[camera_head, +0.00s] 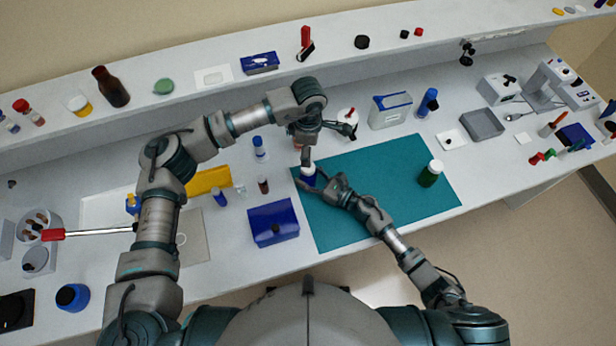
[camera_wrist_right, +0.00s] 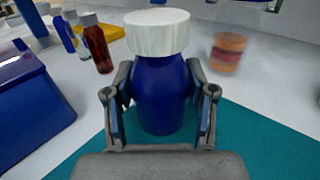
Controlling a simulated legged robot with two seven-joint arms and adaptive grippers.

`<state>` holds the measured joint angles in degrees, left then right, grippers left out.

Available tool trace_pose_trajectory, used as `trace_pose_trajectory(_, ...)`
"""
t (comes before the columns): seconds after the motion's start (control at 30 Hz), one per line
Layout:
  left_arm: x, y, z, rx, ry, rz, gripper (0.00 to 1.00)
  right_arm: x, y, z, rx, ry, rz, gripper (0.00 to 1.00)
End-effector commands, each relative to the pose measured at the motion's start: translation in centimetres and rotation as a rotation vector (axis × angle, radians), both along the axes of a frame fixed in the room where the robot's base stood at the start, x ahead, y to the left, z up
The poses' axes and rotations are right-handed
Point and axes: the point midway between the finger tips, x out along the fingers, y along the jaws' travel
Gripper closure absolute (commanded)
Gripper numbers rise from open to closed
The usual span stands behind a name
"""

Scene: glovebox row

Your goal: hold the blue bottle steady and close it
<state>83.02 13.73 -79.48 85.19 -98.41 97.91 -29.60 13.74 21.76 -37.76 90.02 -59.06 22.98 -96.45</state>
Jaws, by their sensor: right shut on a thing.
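The blue bottle (camera_head: 308,174) stands upright at the left back part of the teal mat (camera_head: 385,205). In the right wrist view the blue bottle (camera_wrist_right: 162,95) has a wide white cap (camera_wrist_right: 157,32) sitting level on top; I cannot tell how tight it is. My right gripper (camera_head: 312,178) is shut around the bottle's body, with a finger on each side in the right wrist view (camera_wrist_right: 163,110). My left gripper (camera_head: 320,132) is behind the bottle, apart from it, with its fingers spread.
An orange container (camera_wrist_right: 228,52) stands behind the bottle, partly hidden in the head view. A blue box (camera_head: 273,223) lies left of the mat. A green bottle (camera_head: 430,174) with a white cap stands on the mat's right. The mat's middle is clear.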

Motion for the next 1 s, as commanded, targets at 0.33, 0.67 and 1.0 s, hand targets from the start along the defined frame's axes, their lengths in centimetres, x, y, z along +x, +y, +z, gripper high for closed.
trace_pose_trajectory(0.33, 0.02, -0.04, -0.02, 0.0, 0.0, 0.922, 0.36, 0.02, -0.01, 0.02, 0.0, 0.0, 0.0, 1.0)
trace_pose_trajectory(0.67, 0.06, -0.02, -0.04, 0.002, -0.001, 1.801, 0.36, 0.02, -0.01, 0.02, 0.0, 0.0, 0.0, 1.0)
trace_pose_trajectory(1.0, 0.07, 0.0, -0.05, 0.003, 0.0, 2.381, 0.36, 0.01, -0.01, 0.02, 0.0, 0.0, 0.0, 1.0)
